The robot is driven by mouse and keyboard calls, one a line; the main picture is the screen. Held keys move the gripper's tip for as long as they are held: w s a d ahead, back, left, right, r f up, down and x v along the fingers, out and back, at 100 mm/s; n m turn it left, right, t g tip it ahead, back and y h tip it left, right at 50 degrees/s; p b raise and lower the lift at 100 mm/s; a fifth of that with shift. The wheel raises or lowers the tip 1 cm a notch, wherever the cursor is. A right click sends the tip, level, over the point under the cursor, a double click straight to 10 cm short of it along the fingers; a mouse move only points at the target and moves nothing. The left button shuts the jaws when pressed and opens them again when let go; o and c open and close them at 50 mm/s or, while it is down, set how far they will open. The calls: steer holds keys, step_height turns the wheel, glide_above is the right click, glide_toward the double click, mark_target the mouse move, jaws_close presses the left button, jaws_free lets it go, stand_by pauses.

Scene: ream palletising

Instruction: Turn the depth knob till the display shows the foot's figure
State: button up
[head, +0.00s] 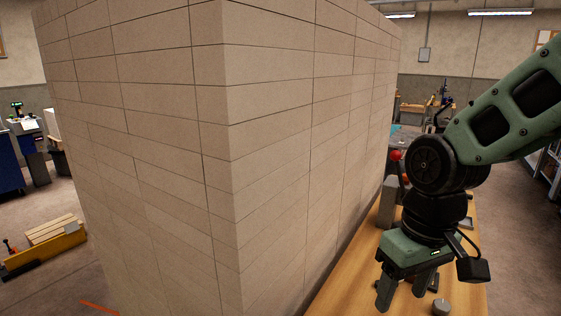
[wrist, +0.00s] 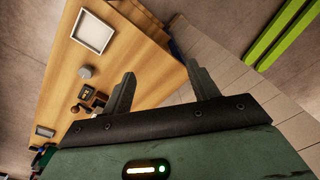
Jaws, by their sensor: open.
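My gripper (head: 404,286) hangs open and empty over the wooden bench (head: 342,275), at the right in the head view. In the wrist view its two fingers (wrist: 160,67) stand apart with nothing between them. A short grey round piece (wrist: 85,72) sits on the bench left of the fingers; a similar piece shows at the bottom of the head view (head: 441,307). Beside it is a small dark square item (wrist: 86,92) with a pale face, near some small brown parts (wrist: 76,109). I cannot tell which is the depth knob or the display, and no figure is readable.
A tall stack of tan wrapped blocks (head: 228,150) fills the middle of the head view, close to the bench. A white-rimmed tray (wrist: 78,31) and a smaller grey tray (wrist: 45,131) lie on the bench. A red ball (head: 396,155) shows behind a grey post (head: 388,203).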

steer(key=s+a+f+n, duration=0.1)
steer(key=s+a+n, duration=0.2)
steer(key=s, duration=0.9)
steer(key=shift+s+a+n, duration=0.15)
steer(key=shift+a+n, duration=0.25)
steer(key=shift+a, duration=0.65)
steer(key=shift+d, duration=0.15)
